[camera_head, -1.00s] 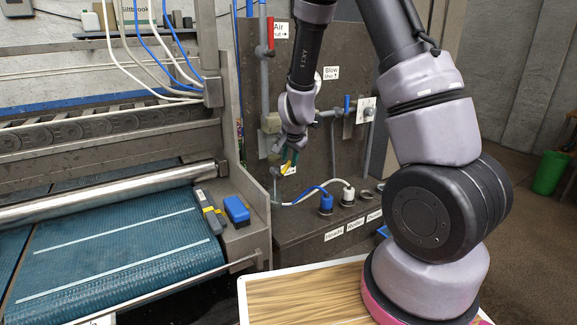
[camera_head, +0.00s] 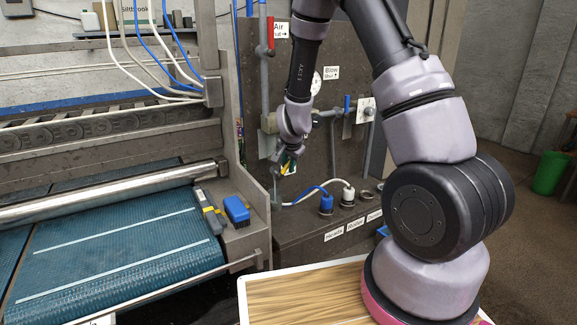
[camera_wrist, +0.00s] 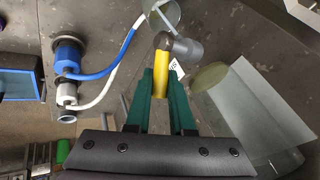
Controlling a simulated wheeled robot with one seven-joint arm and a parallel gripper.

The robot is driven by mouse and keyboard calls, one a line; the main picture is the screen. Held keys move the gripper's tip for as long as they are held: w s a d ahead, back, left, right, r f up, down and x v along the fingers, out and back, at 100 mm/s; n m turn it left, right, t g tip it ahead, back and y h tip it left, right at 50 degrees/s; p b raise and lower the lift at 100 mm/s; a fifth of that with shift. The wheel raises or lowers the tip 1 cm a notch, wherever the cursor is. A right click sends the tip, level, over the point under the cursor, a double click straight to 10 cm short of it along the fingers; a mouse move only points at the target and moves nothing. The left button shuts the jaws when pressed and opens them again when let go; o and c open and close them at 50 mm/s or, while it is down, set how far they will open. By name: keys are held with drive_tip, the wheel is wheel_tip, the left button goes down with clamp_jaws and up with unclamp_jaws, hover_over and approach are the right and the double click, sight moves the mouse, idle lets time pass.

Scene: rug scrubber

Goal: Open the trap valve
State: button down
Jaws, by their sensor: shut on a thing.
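The valve's yellow lever (camera_wrist: 161,78) stands between the green fingers of my gripper (camera_wrist: 160,92) in the wrist view. Its far end joins a round dark knob and a grey pipe fitting (camera_wrist: 183,47). My gripper is shut on the lever. In the head view my gripper (camera_head: 288,158) is low in front of the dark machine panel, below the horizontal grey pipe. There the lever shows only as a small yellow patch (camera_head: 284,168), and the fingers and wrist hide much of the valve.
A blue hose connector (camera_head: 326,204) and a white one (camera_head: 348,194) stand on the ledge just below and right of my gripper. A red-handled air valve (camera_head: 270,33) and a blue-handled valve (camera_head: 347,104) are on pipes above. A blue box (camera_head: 237,211) lies at left.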

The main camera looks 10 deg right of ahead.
drive_tip(key=shift+s+a+h, duration=0.15)
drive_tip(key=shift+a+h, duration=0.05)
drive_tip(key=shift+h, duration=0.1)
drive_tip(key=shift+r+h, duration=0.1)
drive_tip(key=shift+h, duration=0.2)
drive_tip(key=c, duration=1.1)
unclamp_jaws()
drive_tip(key=shift+d+y, duration=0.2)
drive_tip(key=shift+y, duration=0.2)
